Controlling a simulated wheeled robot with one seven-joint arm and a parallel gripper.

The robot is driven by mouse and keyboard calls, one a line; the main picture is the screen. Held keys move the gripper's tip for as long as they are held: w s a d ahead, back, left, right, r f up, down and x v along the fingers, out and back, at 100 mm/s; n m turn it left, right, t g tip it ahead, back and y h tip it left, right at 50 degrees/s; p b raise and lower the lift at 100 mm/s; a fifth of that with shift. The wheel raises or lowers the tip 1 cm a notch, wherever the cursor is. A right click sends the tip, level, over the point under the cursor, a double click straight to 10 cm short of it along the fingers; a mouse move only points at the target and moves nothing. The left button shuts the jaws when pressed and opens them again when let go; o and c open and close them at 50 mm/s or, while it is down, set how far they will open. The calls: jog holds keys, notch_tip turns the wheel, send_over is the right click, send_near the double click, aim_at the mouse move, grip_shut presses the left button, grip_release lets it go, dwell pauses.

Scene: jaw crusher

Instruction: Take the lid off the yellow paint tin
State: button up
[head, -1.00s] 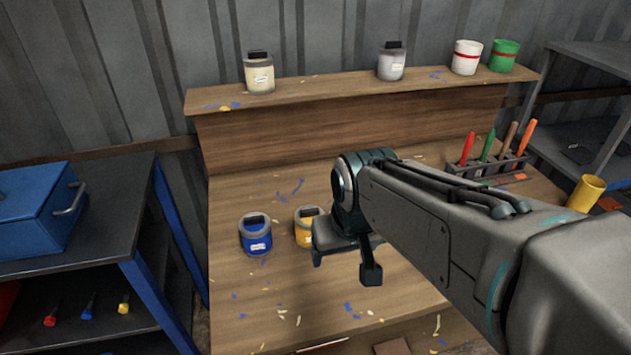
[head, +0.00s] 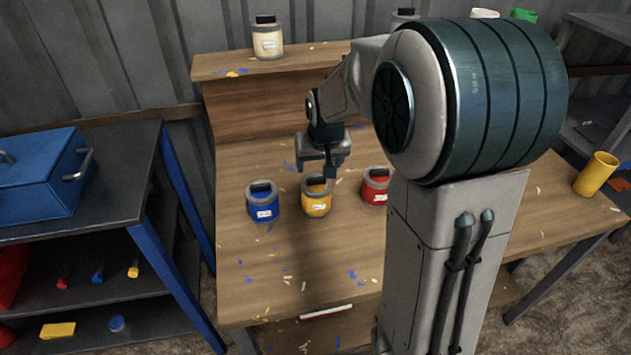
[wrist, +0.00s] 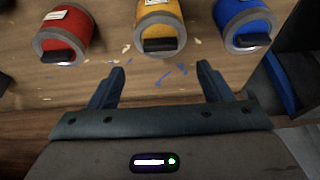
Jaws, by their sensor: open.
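The yellow paint tin (head: 318,200) stands on the bench between a blue tin (head: 263,203) and a red tin (head: 375,189). Its grey-rimmed lid (head: 317,184) is on and carries a black block-like handle, which also shows in the wrist view (wrist: 160,44). My gripper (head: 328,178) is open and empty, just behind and above the yellow tin in the head view. In the wrist view its two fingers (wrist: 162,80) are spread wide, pointing toward the yellow tin, with the lid's handle beyond and between them, apart from both.
The red tin (wrist: 65,38) and blue tin (wrist: 243,25) stand close on either side. A raised shelf (head: 225,66) with a cream tin (head: 267,40) rises behind. A yellow cup (head: 596,174) is at the right. The bench front is mostly clear.

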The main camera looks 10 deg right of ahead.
aim_at(316, 178)
jog(key=shift+p+x, duration=0.45)
jog(key=shift+x, duration=3.25)
jog(key=c, duration=1)
